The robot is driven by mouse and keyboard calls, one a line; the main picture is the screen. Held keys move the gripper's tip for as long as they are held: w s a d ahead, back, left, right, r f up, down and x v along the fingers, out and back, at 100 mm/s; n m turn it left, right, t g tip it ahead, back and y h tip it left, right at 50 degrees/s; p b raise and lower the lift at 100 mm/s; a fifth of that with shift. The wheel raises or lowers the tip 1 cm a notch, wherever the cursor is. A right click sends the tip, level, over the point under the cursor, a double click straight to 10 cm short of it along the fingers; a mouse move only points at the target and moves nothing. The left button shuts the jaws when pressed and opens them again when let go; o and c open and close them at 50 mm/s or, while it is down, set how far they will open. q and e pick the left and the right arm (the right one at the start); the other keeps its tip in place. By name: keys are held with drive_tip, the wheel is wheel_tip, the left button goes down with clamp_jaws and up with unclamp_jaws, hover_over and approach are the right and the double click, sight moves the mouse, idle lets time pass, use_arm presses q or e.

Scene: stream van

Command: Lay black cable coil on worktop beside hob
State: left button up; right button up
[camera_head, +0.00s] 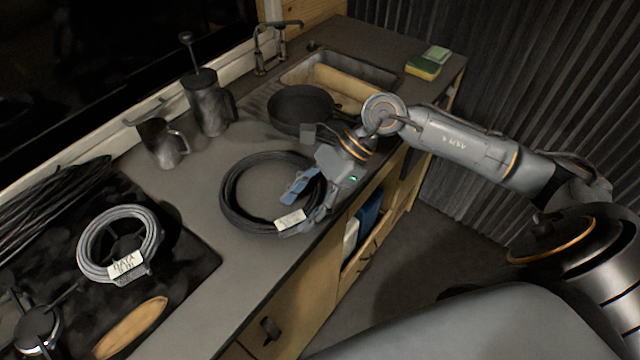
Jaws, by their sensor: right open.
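The black cable coil (232,212) lies flat on the grey worktop (200,262), to the right of the black hob (190,247), with bare worktop between them. A white label (290,220) is on the coil's near right side. My right gripper (295,205) is at the coil's right side, its fingers apart. One blue-padded finger shows over the coil's inside and the other is near the label. I cannot tell whether the fingers touch the cable. The gripper hides part of the coil's right edge. My left gripper is out of view.
A grey cable coil (88,262) with a label and a wooden piece (130,328) lie on the hob. More black cable (45,200) is at the left. A mug (160,145), a press pot (208,105), a dark pan (298,105) and a sink (345,72) are behind.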

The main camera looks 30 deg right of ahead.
drive_tip(key=b+v, duration=0.2)
drive_tip(key=v, duration=0.6)
drive_tip(key=shift+d+r, duration=0.2)
drive_tip(key=shift+f, duration=0.1)
